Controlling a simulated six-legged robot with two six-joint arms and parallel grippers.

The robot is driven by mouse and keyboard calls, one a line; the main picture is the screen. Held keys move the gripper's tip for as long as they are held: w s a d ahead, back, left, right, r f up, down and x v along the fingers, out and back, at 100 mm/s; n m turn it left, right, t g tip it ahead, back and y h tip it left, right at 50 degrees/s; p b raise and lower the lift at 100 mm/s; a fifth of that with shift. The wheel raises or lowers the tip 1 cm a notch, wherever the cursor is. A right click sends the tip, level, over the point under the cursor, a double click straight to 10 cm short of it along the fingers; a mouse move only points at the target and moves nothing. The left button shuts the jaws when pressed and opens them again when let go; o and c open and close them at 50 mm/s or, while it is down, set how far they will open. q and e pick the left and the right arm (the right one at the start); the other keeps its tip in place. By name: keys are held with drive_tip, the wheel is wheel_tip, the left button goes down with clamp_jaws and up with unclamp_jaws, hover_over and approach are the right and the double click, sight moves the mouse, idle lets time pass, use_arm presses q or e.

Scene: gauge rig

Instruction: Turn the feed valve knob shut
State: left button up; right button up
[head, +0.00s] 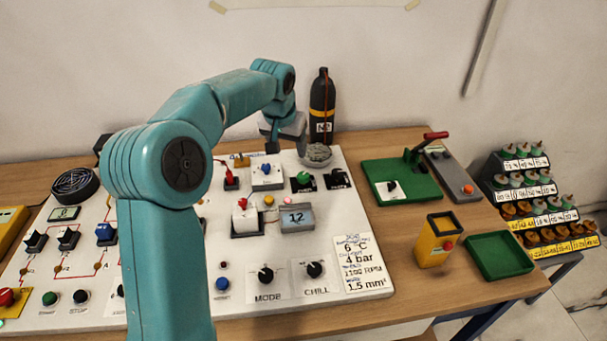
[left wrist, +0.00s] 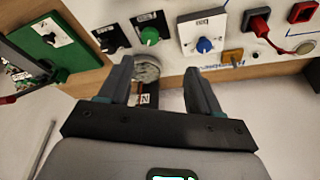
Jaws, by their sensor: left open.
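My left gripper (head: 286,143) hangs over the back edge of the white panel (head: 333,215). In the left wrist view its two fingers (left wrist: 156,68) are apart with nothing held between them. A green knob on a black plate (head: 303,178) stands just in front of it; the same green knob (left wrist: 149,36) is beyond the fingertips, apart from them. A black knob (head: 338,178) is to its right, and a blue knob on a white box (head: 267,170) to its left. Their labels are too small to read, so I cannot tell which is the feed valve. My right gripper is not in view.
A grey round gauge (head: 317,153) and a black N2 bottle (head: 322,105) stand close to the gripper. A red-handled green fixture (head: 402,175), a yellow box (head: 437,240) and a green tray (head: 499,255) are to the right. Bare tabletop lies between them.

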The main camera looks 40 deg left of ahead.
use_arm(q)
approach(303, 175)
drive_tip(key=shift+t, duration=0.3)
drive_tip(key=x, duration=0.8)
drive_tip(key=shift+s+f, duration=0.1)
drive_tip(key=shift+f, duration=0.25)
drive_tip(key=shift+s+r, duration=0.1)
drive_tip(key=c, duration=1)
